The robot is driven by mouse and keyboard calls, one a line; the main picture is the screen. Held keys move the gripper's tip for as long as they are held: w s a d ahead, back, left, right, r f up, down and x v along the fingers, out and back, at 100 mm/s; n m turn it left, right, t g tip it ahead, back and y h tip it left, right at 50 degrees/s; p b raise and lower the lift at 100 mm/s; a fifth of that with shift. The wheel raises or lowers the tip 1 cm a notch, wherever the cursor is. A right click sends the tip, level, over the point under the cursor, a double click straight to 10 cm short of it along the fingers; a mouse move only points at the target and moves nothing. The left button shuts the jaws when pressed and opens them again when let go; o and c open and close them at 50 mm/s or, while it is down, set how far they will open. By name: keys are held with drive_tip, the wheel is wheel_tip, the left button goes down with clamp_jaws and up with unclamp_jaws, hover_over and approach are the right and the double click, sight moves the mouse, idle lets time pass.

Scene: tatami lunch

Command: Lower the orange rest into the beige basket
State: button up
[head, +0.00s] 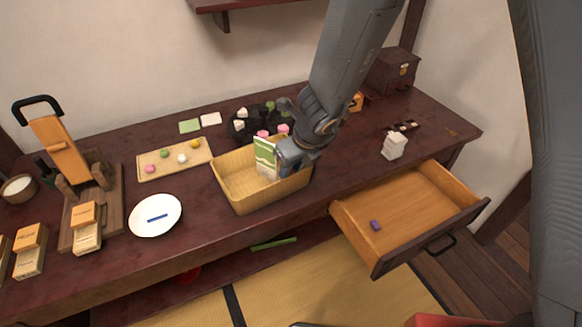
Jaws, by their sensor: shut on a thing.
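The beige basket (240,207) stands near the front edge of the dark table, in the middle of the head view. My gripper (286,160) reaches down from the upper right, over the right part of the basket. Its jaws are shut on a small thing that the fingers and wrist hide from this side. I cannot make out the orange rest's own surface. A green and white carton (265,158) stands upright in the basket, just left of my gripper. The basket's left half shows a bare floor.
A dark round tray (238,133) with pink, white and green pieces is behind the basket. A sweets board (150,173) and white plate (140,220) lie to the left. An open drawer (405,215) holding a purple block (375,225) juts out at right.

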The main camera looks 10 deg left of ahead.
drive_tip(key=shift+f+b, duration=0.35)
idle(0.4)
drive_tip(key=o, duration=1.1)
drive_tip(key=p+v, duration=0.5)
drive_tip(key=v, duration=0.3)
drive_tip(key=shift+p, duration=0.3)
drive_tip(key=s+d+r+n+h, duration=0.1)
drive_tip(key=s+d+r+n, duration=0.1)
drive_tip(key=d+n, duration=0.7)
drive_tip(key=s+d+r+n+g+h, duration=0.1)
drive_tip(key=s+d+r+n, duration=0.1)
drive_tip(key=s+d+n, duration=0.3)
drive_tip(key=s+d+r+n+g+h, duration=0.1)
drive_tip(key=s+d+r+n, duration=0.2)
drive_tip(key=d+n, duration=1)
drive_tip(key=shift+s, duration=0.6)
